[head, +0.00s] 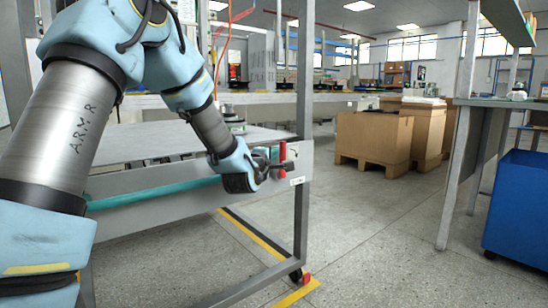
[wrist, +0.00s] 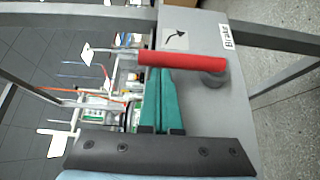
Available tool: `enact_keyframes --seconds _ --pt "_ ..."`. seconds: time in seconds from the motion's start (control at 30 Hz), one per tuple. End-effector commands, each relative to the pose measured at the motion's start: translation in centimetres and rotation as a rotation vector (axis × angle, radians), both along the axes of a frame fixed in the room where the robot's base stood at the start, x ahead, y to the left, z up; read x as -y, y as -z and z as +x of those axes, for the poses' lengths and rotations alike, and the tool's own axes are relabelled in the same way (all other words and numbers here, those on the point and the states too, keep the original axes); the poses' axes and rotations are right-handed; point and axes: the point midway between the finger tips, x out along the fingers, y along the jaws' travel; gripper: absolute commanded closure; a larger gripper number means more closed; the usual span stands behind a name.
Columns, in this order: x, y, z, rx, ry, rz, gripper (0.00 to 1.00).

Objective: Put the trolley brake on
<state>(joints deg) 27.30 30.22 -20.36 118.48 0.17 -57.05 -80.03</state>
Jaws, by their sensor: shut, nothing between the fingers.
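The red brake lever (head: 283,160) stands upright at the right end of the trolley's grey side panel (head: 130,222). In the wrist view the red lever (wrist: 183,59) lies across the picture, with its grey pivot (wrist: 213,72) at its right end. A "Brake" label (wrist: 226,37) and an arrow sticker (wrist: 175,38) are on the panel near it. My gripper (head: 270,162) is just left of the lever, shut and empty. In the wrist view my gripper (wrist: 162,129) is below the lever; I cannot tell whether they touch.
A teal strip (head: 150,194) runs along the panel. The trolley's upright post (head: 302,225) stands right of the lever, with a caster (head: 296,275) below. Cardboard boxes (head: 374,138) and a blue bin (head: 518,210) are farther right. Open floor lies between.

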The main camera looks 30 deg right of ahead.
Motion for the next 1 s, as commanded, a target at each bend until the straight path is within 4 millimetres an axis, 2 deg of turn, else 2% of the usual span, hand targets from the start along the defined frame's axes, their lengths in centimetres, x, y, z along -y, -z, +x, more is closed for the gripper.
enact_keyframes --seconds 0.37,1.0 --pt "0.0 -0.2 0.0 -0.001 0.0 0.006 1.0" --pt "1.2 -1.1 0.2 -0.024 0.001 0.128 1.0"
